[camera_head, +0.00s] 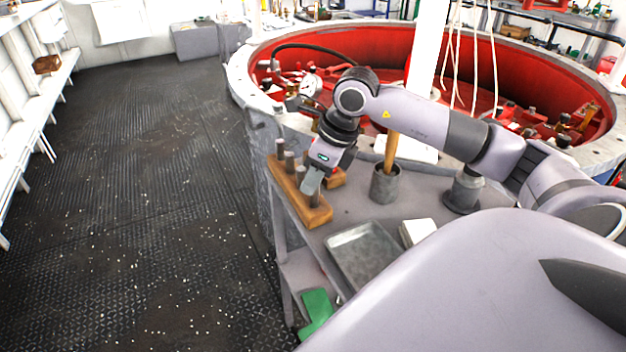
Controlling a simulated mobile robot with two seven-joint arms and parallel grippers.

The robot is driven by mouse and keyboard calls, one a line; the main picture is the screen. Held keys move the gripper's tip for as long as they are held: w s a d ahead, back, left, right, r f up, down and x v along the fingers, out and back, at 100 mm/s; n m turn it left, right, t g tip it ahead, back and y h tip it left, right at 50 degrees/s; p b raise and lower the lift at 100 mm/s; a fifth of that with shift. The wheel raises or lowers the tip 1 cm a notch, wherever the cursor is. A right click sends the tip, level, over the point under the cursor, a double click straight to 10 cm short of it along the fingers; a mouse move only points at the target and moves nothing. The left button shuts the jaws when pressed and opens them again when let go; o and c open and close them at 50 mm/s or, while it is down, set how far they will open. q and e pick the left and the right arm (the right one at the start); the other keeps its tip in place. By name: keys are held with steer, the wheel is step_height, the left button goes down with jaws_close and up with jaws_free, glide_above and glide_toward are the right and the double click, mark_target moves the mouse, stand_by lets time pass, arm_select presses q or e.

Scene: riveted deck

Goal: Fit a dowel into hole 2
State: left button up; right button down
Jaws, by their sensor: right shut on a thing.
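My right gripper (313,184) points down over the near half of the block. It is shut on a dowel (315,199) at the near end of the row. Whether that dowel sits in the block or just above it I cannot tell. Another wooden piece (336,178) shows behind the gripper, mostly hidden by it. Hole numbers cannot be read. My left gripper is not in view.
A grey metal tray (368,256), a white box (418,232) and a grey cup (385,187) with a wooden handle stand on the table to the right. A large red-lined round well (400,65) lies behind. Open deck (140,190) is left.

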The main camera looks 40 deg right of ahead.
steer(key=shift+r+p, duration=1.55)
steer(key=shift+r, duration=0.75)
steer(key=shift+f, duration=0.1)
